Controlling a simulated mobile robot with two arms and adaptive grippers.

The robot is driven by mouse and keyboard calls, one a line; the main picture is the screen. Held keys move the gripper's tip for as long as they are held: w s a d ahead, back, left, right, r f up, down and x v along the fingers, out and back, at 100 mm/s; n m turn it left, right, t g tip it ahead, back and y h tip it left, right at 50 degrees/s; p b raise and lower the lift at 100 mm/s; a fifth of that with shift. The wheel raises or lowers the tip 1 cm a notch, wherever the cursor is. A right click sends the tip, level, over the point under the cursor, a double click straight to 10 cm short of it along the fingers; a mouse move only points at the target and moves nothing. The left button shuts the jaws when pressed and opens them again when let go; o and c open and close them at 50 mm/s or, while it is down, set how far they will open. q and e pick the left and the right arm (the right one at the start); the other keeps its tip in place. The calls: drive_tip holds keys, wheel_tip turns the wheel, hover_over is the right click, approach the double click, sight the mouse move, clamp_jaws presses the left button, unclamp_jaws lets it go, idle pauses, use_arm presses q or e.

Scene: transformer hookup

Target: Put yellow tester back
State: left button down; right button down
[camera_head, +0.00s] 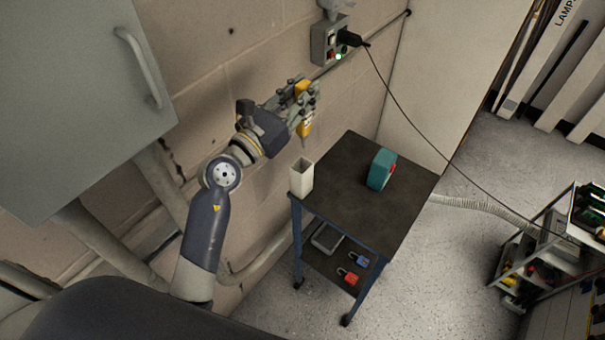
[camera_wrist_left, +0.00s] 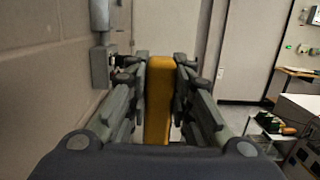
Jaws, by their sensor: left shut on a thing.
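The yellow tester (camera_head: 305,127) is held in my left gripper (camera_head: 299,97), with its thin dark tip pointing down. In the left wrist view the yellow tester (camera_wrist_left: 159,100) stands upright between the two fingers of my left gripper (camera_wrist_left: 160,88), which are shut on it. The gripper is in front of the wall, above the back left part of the cart. A white open-topped holder (camera_head: 301,178) stands on the cart's left corner, below the tester and apart from it. My right gripper is not in view.
A wall switch box (camera_head: 328,42) with a hanging cable is behind; a grey cabinet (camera_head: 75,95) is left.

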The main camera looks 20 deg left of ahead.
use_arm(q)
drive_tip(key=f+b, duration=0.1)
drive_tip(key=f, duration=0.4)
drive_tip(key=f+b, duration=0.1)
drive_tip(key=f, duration=0.1)
drive_tip(key=shift+s+a+f+b, duration=0.15)
drive_tip(key=shift+a+f+b, duration=0.2)
drive_tip(key=shift+a, duration=0.05)
wheel_tip(320, 180, down, 10)
drive_tip(key=b, duration=0.5)
drive_tip(key=shift+r+b, duration=0.2)
drive_tip(key=shift+b, duration=0.15)
drive_tip(key=c, duration=1.8)
unclamp_jaws()
drive_tip(key=shift+d+f, duration=0.1)
drive_tip(key=shift+c, duration=0.2)
drive_tip(key=o, duration=0.4)
